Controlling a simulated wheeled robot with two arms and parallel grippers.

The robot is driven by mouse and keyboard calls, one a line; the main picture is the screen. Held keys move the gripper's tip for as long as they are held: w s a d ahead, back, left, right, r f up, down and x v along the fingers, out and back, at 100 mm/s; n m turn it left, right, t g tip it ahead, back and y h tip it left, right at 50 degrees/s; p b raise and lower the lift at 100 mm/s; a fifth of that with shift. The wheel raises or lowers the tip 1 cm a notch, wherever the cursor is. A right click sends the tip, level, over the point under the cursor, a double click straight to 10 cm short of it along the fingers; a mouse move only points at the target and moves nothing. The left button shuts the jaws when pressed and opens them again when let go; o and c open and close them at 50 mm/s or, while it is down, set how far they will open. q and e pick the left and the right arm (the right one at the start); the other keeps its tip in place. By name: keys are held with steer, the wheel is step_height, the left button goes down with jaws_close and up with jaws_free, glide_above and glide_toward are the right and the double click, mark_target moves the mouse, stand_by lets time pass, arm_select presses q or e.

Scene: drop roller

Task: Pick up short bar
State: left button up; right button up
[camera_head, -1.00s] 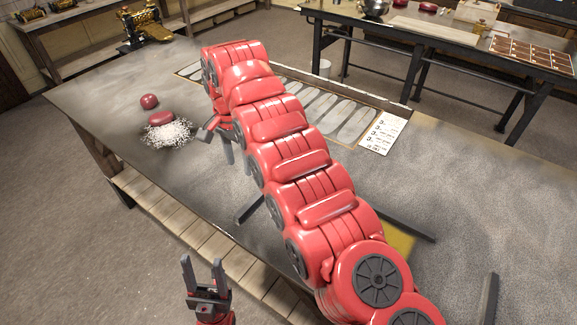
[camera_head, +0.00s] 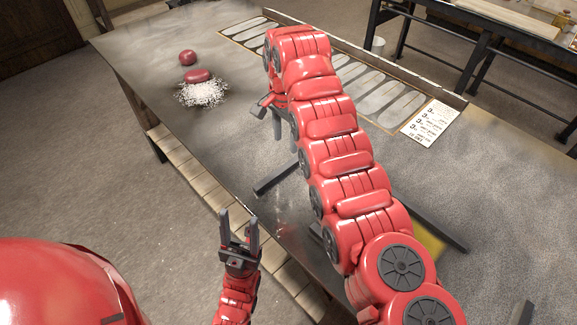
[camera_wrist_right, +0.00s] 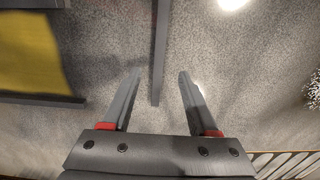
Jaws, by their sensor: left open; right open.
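A dark grey bar (camera_head: 275,173) lies on the table below my right arm in the head view. Its far end is hidden by the arm. In the right wrist view a bar (camera_wrist_right: 159,50) runs from the top edge down to between the fingertips. Its full length is out of frame. My right gripper (camera_head: 274,122) is open and empty, above the table. Its fingers (camera_wrist_right: 158,75) stand apart on either side of the bar's near end, not touching it. My left gripper (camera_head: 238,218) is open and empty in front of the table's front edge, fingers pointing up.
Other grey bars (camera_head: 448,236) lie beside a yellow patch (camera_wrist_right: 25,50), partly hidden by my arm. Red pieces (camera_head: 198,76) and white granules (camera_head: 203,93) lie at the table's left. A marked sheet (camera_head: 430,122) lies near the back edge. A second table stands behind.

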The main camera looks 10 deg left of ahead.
steer(key=p, duration=0.2)
glide_above(288, 164)
steer(key=f, duration=0.4)
steer(key=shift+s+a+f, duration=0.2)
steer(key=shift+s+a, duration=0.05)
steer(key=shift+s, duration=0.1)
steer(key=f+p, duration=0.2)
steer(key=f, duration=0.1)
steer(key=shift+w+d+f, duration=0.1)
steer(key=shift+w+d, duration=0.1)
steer(key=shift+d, duration=0.15)
steer(key=shift+f+b, duration=0.3)
steer(key=shift+f, duration=0.3)
steer(key=shift+a+f, duration=0.1)
steer(key=shift+f, duration=0.45)
jaws_close()
